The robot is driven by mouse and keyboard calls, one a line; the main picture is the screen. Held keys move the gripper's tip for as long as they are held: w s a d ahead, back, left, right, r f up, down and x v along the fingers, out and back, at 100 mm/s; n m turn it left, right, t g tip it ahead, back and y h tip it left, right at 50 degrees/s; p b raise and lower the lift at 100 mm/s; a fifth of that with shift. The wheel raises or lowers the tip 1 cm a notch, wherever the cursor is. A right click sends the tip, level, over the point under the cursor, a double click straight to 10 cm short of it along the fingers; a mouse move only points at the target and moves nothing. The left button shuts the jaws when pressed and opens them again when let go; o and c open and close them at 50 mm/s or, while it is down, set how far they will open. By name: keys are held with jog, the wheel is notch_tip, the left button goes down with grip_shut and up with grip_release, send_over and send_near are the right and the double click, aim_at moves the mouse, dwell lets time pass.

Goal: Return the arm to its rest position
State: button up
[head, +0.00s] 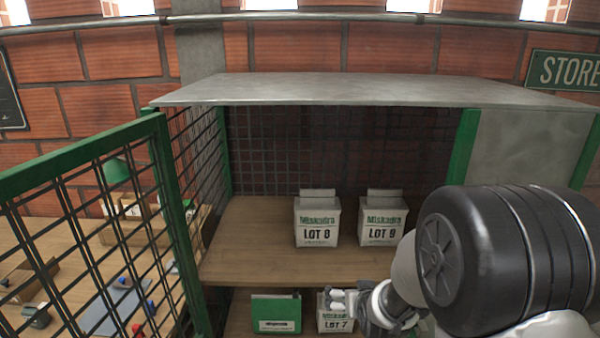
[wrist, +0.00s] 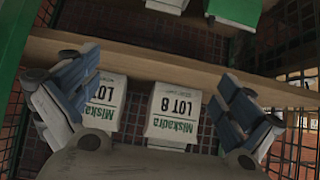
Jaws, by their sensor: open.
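My arm comes in from the right in the head view, and my gripper (head: 350,303) is low, in front of the lower shelf. It partly covers the LOT 7 box (head: 335,325). In the wrist view, which is upside down, my gripper's fingers (wrist: 157,80) are spread apart with nothing between them. Beyond them, apart from the fingers, stand the LOT 8 box (wrist: 175,112) and the LOT 9 box. Both boxes stand upright on the upper shelf, and they also show in the head view as the LOT 8 box (head: 318,222) and the LOT 9 box (head: 382,222).
The wooden upper shelf (head: 255,262) is bare left of the boxes. A green box (head: 276,313) stands on the lower shelf. A green mesh gate (head: 90,225) stands at the left, with a cluttered table (head: 60,285) behind it. A grey roof panel (head: 360,90) covers the shelves.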

jog(key=s+r+g, duration=0.3)
jog(key=s+r, duration=1)
jog(key=s, duration=0.3)
jog(key=s+r+g, duration=0.2)
jog(key=s+r, duration=0.1)
jog(key=s, duration=1.4)
jog(key=shift+s, duration=0.2)
jog(key=shift+c, duration=0.4)
